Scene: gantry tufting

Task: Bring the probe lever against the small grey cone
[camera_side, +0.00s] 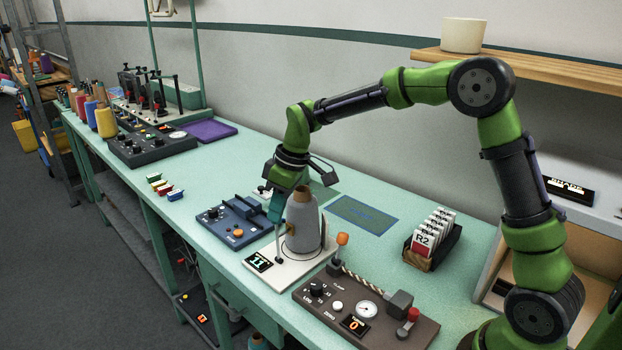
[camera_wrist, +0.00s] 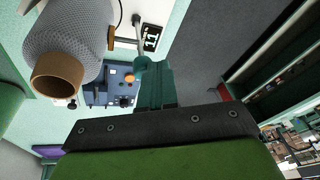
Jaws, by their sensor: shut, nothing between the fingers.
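The small grey cone (camera_side: 302,232), with a tan tube at its top, stands upright on a white base plate (camera_side: 290,274) with a small display. In the wrist view the cone (camera_wrist: 66,40) fills the upper left. The thin probe lever (camera_side: 278,243) stands just left of the cone in the side view; it also shows in the wrist view (camera_wrist: 138,38). My gripper (camera_side: 275,214) is shut and empty, its teal fingertips at the lever's upper end. Whether they touch the lever, and whether the lever touches the cone, I cannot tell.
A blue control box (camera_side: 232,222) is left of the plate. A brown panel (camera_side: 365,312) with an orange-knobbed lever stands in front on the right. A card rack (camera_side: 432,240) is behind it. The bench is clear around the blue mat (camera_side: 362,214).

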